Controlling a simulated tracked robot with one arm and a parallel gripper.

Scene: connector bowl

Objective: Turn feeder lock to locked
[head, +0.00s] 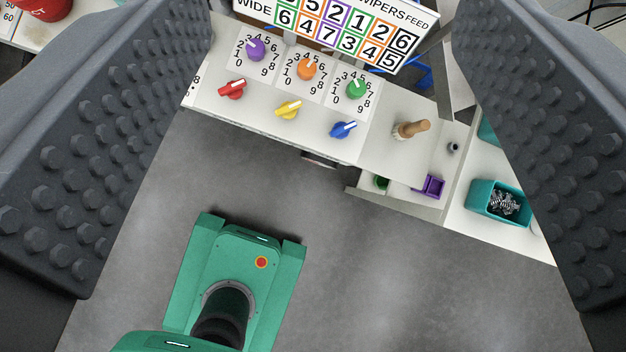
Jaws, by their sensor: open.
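My gripper (335,40) is open, with its two dark studded fingers wide apart at the left and right of the view and nothing between them. Well beyond it is a white panel (214,104). The panel has a red knob (232,89), a yellow knob (289,109) and a blue knob (343,130) along its near edge, each with a pale pointer bar. Behind them stand purple (255,48), orange (307,68) and green (356,89) dials on numbered plates. No readable label tells which knob is the feeder lock, and locked markings are not legible.
A number board (335,30) stands behind the dials. Right of the knobs are a wooden-handled brush (411,129), a small purple box (430,187) and a teal bin (497,203) of metal parts.

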